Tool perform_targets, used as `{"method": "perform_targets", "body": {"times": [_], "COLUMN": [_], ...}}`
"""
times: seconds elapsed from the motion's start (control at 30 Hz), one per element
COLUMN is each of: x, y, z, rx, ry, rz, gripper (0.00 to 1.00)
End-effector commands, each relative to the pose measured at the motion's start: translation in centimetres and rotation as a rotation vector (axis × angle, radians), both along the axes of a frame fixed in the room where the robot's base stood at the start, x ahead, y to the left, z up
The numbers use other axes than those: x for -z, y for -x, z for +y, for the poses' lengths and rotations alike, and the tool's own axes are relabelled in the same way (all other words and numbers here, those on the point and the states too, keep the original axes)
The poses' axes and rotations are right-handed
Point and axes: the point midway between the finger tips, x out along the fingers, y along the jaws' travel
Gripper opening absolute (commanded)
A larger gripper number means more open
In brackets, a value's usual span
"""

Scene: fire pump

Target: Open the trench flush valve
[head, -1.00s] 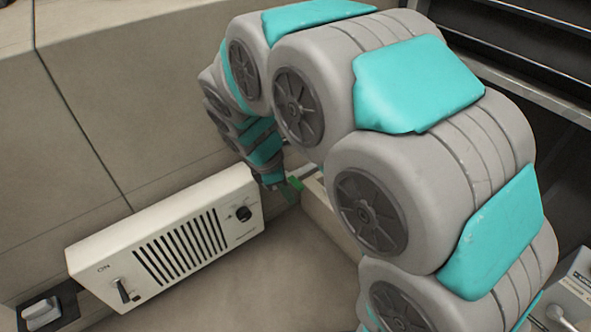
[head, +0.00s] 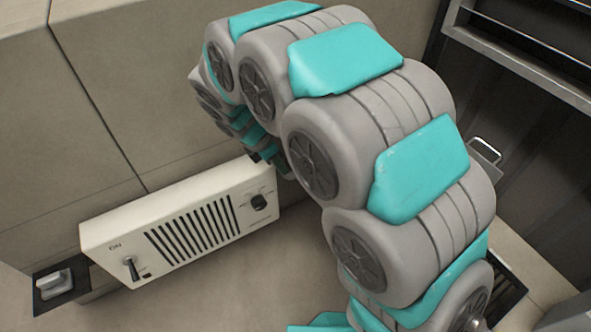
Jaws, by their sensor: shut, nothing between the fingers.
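I cannot identify the trench flush valve for certain in the head view. My gripper (head: 264,157) is at the end of the teal and grey arm, by the top right corner of a white control box (head: 180,225). It is small and partly covered by my own arm, and no object shows in it. I cannot tell whether the gripper touches the box.
A small grey switch on a dark plate (head: 54,284) is left of the box. A beige panelled wall (head: 140,80) stands behind. At the right are a metal handle (head: 486,150), dark shelving and a floor grate (head: 507,292). My arm hides much of the middle.

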Motion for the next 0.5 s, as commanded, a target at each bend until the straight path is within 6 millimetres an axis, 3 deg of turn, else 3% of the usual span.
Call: {"method": "perform_targets", "body": {"times": [0.5], "x": [8.9], "y": [-1.8], "z": [-3.1], "rx": [0.004], "ry": [0.003], "rz": [0.005], "gripper": [0.00]}}
